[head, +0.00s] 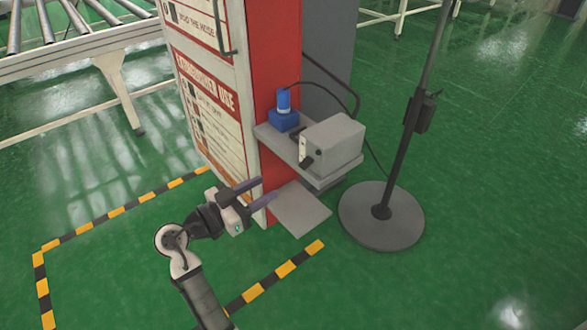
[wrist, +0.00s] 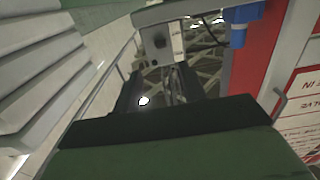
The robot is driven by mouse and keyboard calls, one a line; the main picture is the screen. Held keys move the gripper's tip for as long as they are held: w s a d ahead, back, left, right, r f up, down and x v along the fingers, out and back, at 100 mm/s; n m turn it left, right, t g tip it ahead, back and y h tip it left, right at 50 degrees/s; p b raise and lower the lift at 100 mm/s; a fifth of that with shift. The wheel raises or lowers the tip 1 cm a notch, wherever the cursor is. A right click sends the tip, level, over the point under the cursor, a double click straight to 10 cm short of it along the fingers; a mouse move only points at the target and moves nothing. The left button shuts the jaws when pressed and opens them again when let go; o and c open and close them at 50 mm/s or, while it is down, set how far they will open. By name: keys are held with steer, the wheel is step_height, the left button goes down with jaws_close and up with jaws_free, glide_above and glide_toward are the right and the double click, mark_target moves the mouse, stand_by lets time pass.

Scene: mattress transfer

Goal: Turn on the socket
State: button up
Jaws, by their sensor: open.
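A blue socket-like fitting with a blue plug and dark cable (head: 284,114) sits on a grey shelf (head: 322,181) on the side of the red cabinet. Beside it is a grey box (head: 338,143) with a small dark switch (head: 306,160) on its pale front panel. My gripper (head: 266,190) is open and empty, lower than the shelf and to the left of the box. In the wrist view the box (wrist: 190,42) shows beyond the dark fingers (wrist: 160,90), with the blue fitting (wrist: 238,32) at upper right. The fingers touch neither.
The red and white cabinet (head: 208,100) with printed panels stands behind my gripper. A dark pole on a round base (head: 381,225) stands right of the shelf. A roller conveyor (head: 75,65) is at upper left. Green floor with yellow-black tape is open at front left.

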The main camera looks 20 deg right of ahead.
mark_target(303, 165)
steer(key=p+x, duration=0.2)
steer(key=x, duration=0.9)
steer(key=shift+w+d, duration=0.1)
steer(key=shift+d, duration=0.15)
steer(key=shift+c, duration=0.3)
jaws_close()
